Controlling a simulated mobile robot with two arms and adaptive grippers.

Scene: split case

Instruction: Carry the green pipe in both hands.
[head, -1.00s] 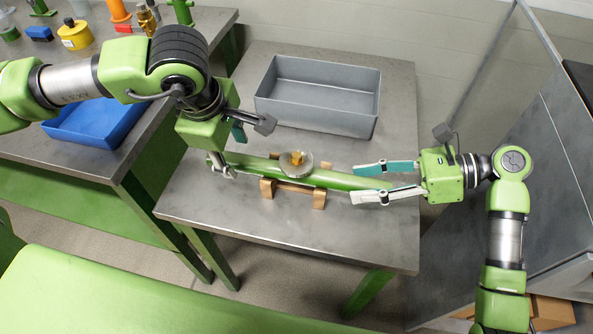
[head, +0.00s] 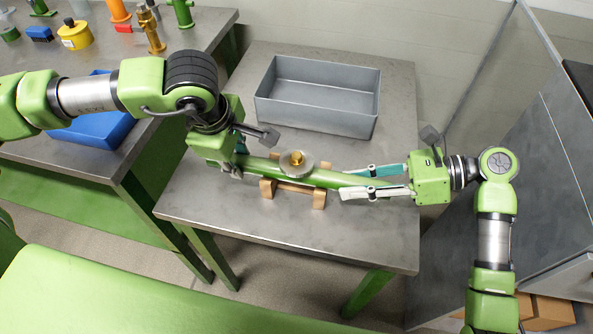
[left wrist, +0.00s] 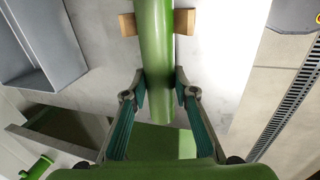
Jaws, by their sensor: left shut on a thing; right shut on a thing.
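The green pipe (head: 325,177) lies across a wooden cradle (head: 291,193) on the grey table, with a grey disc and brass knob (head: 296,160) at its middle. My left gripper (head: 237,165) is shut on its left end. In the left wrist view, the pipe (left wrist: 155,45) runs between the fingers of this gripper (left wrist: 158,92), which touch its sides. My right gripper (head: 350,182) has its fingers on both sides of the right part of the pipe and is shut on it. I cannot tell whether the pipe is clear of the cradle.
An empty grey bin (head: 318,118) stands behind the pipe on the same table (head: 225,208). A blue bin (head: 95,130) and several coloured parts are on the left bench. A grey panel (head: 520,170) stands on the right. The table front is clear.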

